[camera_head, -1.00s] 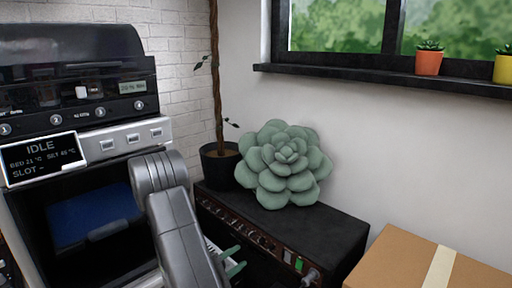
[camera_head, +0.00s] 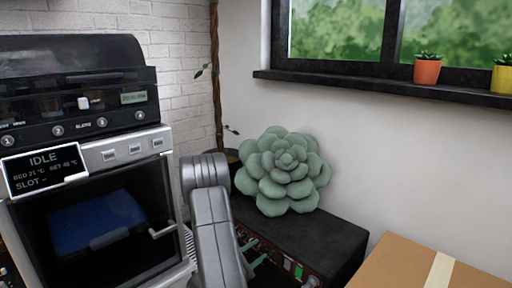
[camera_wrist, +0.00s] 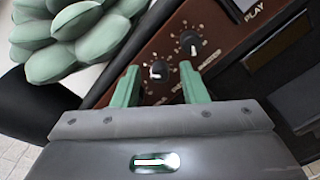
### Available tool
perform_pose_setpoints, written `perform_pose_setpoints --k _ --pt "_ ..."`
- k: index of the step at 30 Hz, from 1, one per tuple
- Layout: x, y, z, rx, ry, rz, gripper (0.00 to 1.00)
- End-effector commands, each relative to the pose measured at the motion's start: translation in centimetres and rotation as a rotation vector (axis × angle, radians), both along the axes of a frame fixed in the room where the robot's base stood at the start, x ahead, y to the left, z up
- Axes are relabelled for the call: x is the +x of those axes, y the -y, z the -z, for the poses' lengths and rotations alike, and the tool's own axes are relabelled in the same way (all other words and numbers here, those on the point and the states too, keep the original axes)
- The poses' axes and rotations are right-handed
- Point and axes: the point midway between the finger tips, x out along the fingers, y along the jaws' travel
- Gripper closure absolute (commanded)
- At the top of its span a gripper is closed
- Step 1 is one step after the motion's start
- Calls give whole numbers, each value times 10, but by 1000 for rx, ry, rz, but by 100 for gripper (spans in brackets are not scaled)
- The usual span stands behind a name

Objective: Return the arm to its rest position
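My arm (camera_head: 212,225) rises in front of the scene in the head view, between the machine with the IDLE screen and the black amplifier. My gripper (camera_wrist: 159,84) shows two green fingers spread apart with nothing between them, so it is open and empty. In the wrist view the fingers point towards the amplifier's brown knob panel (camera_wrist: 215,50); I cannot tell how close they are. In the head view the green fingers show small beside the arm, low in front of the amplifier.
The machine (camera_head: 90,135) stands at left, with a blue plate (camera_head: 95,222) inside. A green succulent-shaped thing (camera_head: 283,170) sits on the black amplifier (camera_head: 315,232). A cardboard box (camera_head: 400,265) is at lower right. Potted plants, one orange (camera_head: 427,70), stand on the sill.

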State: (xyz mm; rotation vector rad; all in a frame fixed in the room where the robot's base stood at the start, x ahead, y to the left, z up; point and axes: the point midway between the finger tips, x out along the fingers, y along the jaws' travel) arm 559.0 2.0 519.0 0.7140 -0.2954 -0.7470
Motion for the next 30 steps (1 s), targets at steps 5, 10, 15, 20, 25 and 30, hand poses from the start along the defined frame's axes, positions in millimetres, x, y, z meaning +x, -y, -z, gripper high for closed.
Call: perform_pose_setpoints --k 5,10,15,20,25,30 --pt "0 0 -5 -91 -92 -1 61" --pt "0 -1 -5 -179 -180 -1 61" --pt "0 0 -5 -274 -274 0 61" --pt "0 -1 -5 -368 -368 0 61" --pt "0 -1 -5 -475 -476 -1 61" --pt "0 -1 -4 -571 -571 0 61"
